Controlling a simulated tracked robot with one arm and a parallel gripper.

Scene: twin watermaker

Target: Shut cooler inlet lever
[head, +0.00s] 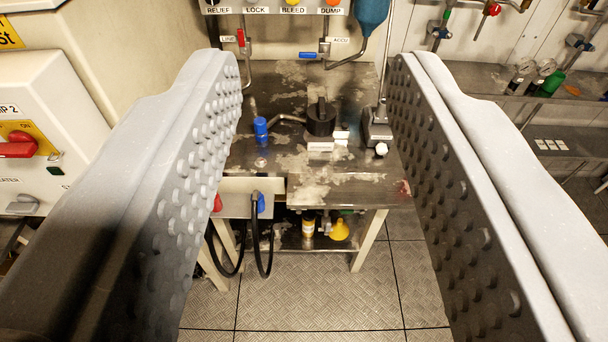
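My gripper (314,72) is open and empty, its two grey studded fingers reaching forward on either side of a workbench. No label reading "cooler inlet" is legible, so I cannot tell which lever it is. A red lever (241,38) beside the LINE label and a blue lever (308,55) beside the ACCU label are on the panel behind the bench. At the upper right, a red-handled valve (491,9), a blue-handled valve (440,32) and another blue valve (575,40) sit on wall pipes, outside the right finger. The gripper touches none of them.
The metal workbench (340,188) holds a black round fitting (321,117) and a blue-ended pipe (261,129). A white cabinet with a red rotary switch (18,145) stands left. The plate floor (330,290) before the bench is clear.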

